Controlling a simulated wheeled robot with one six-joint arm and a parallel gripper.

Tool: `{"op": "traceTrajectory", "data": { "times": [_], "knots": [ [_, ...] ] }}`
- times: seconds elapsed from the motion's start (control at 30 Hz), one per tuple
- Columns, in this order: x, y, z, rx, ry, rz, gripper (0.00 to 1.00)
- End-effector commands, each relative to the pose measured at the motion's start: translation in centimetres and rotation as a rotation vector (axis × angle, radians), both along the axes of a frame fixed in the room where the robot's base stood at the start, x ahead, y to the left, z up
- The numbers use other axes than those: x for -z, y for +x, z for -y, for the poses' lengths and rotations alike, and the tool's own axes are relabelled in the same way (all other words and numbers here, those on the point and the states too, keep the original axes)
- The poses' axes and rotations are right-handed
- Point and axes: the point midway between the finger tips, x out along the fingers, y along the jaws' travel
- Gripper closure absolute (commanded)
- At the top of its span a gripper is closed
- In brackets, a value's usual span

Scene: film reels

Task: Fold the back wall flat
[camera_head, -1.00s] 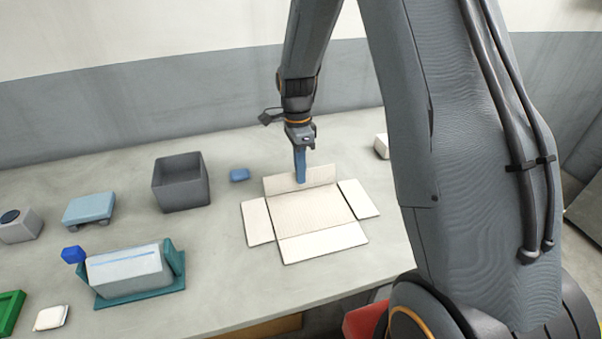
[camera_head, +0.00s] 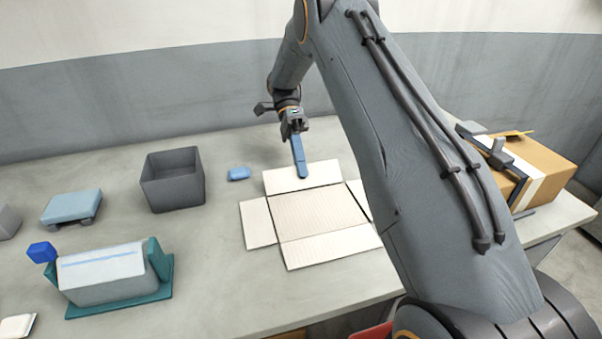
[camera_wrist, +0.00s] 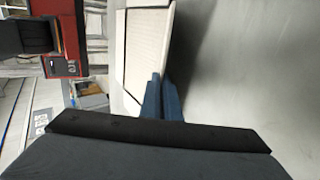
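A pale, opened-out carton lies on the grey table, its ribbed floor panel (camera_head: 318,212) in the middle. The left wall (camera_head: 257,223) and front wall (camera_head: 333,246) are spread flat; the right wall is mostly hidden behind my arm. My gripper (camera_head: 302,175) points down with its blue fingers together, tips at the back wall, touching or just above it. In the wrist view the fingers (camera_wrist: 162,100) are side by side with nothing seen between them, beside the carton (camera_wrist: 150,45).
A grey open bin (camera_head: 172,195) and a small blue block (camera_head: 239,173) stand left of the carton. Further left are a light-blue block (camera_head: 71,205), a bright blue piece (camera_head: 41,252) and a grey block in a teal holder (camera_head: 120,305). A brown box (camera_head: 548,172) is at right.

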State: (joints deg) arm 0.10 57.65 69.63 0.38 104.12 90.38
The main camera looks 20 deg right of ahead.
Motion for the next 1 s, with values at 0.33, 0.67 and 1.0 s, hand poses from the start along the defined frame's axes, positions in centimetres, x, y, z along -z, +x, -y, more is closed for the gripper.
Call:
{"op": "traceTrajectory", "data": {
  "times": [0.33, 0.67, 1.0],
  "knots": [
    [0.36, 0.17, 0.00, 0.000, 0.001, -0.059, 1.00],
    [0.30, 0.16, 0.00, 0.000, 0.001, -0.060, 1.00],
    [0.28, 0.17, 0.00, 0.000, 0.001, -0.059, 0.78]
  ]
}}
